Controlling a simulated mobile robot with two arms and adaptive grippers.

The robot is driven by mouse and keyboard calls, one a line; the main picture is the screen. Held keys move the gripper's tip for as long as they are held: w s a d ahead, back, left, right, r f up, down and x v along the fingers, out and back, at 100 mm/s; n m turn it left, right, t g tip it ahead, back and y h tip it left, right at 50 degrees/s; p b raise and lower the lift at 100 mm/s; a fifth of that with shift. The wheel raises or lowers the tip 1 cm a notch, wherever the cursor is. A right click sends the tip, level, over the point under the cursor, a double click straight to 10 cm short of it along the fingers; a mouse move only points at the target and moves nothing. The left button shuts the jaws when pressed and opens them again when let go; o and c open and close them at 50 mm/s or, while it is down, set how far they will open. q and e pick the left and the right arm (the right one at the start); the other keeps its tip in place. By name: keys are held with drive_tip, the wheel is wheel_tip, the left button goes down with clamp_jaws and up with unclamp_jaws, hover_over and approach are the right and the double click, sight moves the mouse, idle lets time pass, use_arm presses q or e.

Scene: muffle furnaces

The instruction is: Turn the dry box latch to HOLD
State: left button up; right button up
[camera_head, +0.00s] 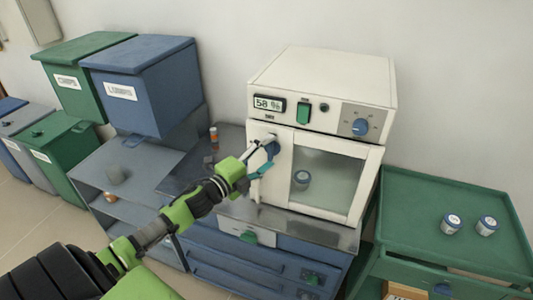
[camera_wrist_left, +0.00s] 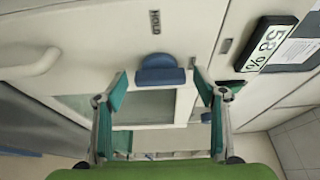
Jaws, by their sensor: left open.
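The dry box (camera_head: 330,110) is a white cabinet with a windowed door (camera_head: 322,181) on the metal-topped bench. Its blue latch (camera_head: 271,148) is at the upper left of the door, partly hidden by my left gripper (camera_head: 263,157). In the left wrist view the blue latch (camera_wrist_left: 160,72) lies between the teal fingers of my open left gripper (camera_wrist_left: 161,88). A dark HOLD label (camera_wrist_left: 155,22) is printed above the latch in that view. I cannot tell whether the fingers touch the latch. My right gripper is not in view.
The panel above the door has a display (camera_head: 269,103) reading 58 %, a green switch (camera_head: 303,113) and a blue dial (camera_head: 360,127). A jar (camera_head: 301,180) shows through the window. A green cart (camera_head: 450,270) with two jars stands at right; bins (camera_head: 145,85) hang at left.

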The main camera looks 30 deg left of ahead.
use_arm(q)
drive_tip(key=c, duration=1.1)
